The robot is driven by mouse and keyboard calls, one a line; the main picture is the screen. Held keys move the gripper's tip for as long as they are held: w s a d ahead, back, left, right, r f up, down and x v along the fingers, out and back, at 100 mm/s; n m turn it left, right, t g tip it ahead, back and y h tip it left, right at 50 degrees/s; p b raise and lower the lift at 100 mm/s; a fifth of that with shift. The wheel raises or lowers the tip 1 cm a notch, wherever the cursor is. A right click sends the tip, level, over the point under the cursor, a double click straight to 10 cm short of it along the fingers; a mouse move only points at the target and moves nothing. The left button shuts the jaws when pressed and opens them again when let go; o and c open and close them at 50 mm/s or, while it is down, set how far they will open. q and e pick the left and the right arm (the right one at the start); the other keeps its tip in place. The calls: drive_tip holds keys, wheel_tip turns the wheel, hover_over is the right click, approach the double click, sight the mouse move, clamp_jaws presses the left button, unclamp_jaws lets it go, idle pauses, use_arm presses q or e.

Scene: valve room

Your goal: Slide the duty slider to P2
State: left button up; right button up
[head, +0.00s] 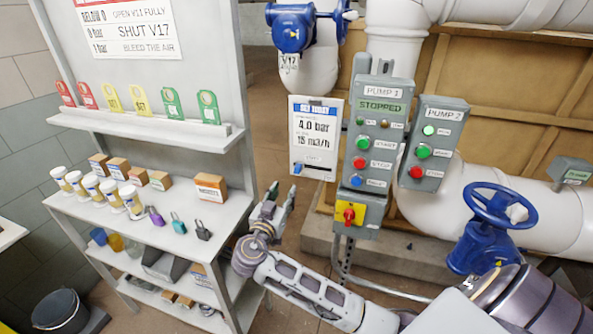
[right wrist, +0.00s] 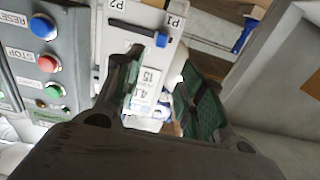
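The duty slider has a blue knob (head: 298,168) at the lower left of a white card panel (head: 317,139) beside the pump 1 box. In the right wrist view the blue knob (right wrist: 162,40) sits at the P1 end of a dark slot (right wrist: 130,29); the P2 label is at the other end. My right gripper (head: 281,194) is below and left of the panel, pointing up, its fingers apart and empty. In the right wrist view its fingers (right wrist: 160,68) stand either side of the panel's lower part, with the knob beyond them. My left gripper is not in view.
The pump 1 box (head: 383,130) and pump 2 box (head: 433,145) with push buttons stand right of the panel. A shelf unit (head: 150,215) with bottles, boxes and padlocks is at left. A blue handwheel (head: 500,207) and white pipes are at right.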

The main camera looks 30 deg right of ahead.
sight(297, 169)
drive_tip(key=shift+w, duration=0.1)
drive_tip(key=p+x, duration=0.2)
drive_tip(key=x, duration=1)
drive_tip(key=shift+p, duration=0.35)
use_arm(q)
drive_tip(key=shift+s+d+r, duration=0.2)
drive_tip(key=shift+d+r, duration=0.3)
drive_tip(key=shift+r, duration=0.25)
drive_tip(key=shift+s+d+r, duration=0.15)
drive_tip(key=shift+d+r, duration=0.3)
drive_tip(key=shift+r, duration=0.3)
use_arm(e)
drive_tip(key=shift+x, duration=0.85)
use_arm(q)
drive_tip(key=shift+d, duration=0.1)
use_arm(e)
clamp_jaws()
